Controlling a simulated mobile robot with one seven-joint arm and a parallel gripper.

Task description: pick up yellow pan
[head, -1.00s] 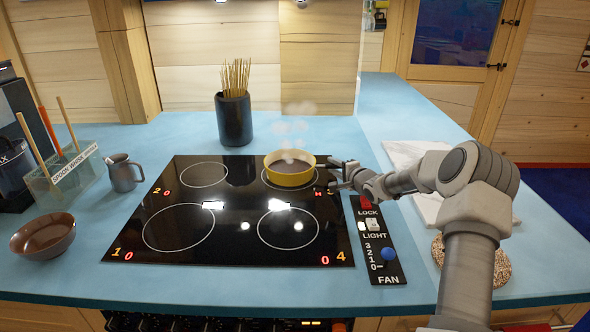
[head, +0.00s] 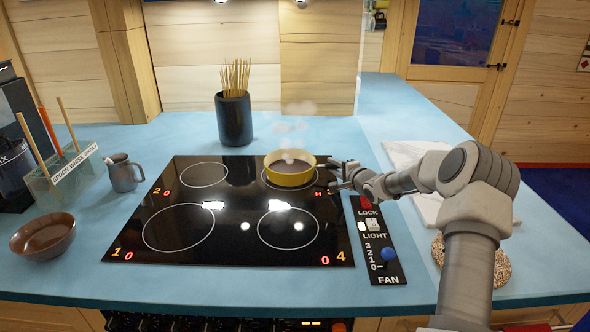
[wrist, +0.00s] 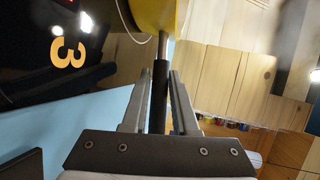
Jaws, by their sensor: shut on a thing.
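The yellow pan (head: 290,176) sits on the back right ring of the black cooktop, with steam rising from it. In the wrist view, the yellow pan (wrist: 153,14) is at the top edge, and its handle (wrist: 160,85), a metal stem with a dark grip, runs down between my fingers. My gripper (head: 335,174) is at the right side of the pan. It also shows in the wrist view (wrist: 158,80), with its two fingers on either side of the handle, shut on it. Part of the handle is hidden behind the fingers in the head view.
The black cooktop (head: 205,240) fills the middle of the blue counter. A dark pot of sticks (head: 234,120) stands behind it. A grey jug (head: 123,175) and brown bowl (head: 43,237) are at left. A switch panel (head: 378,250) and marble board (head: 428,205) are at right.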

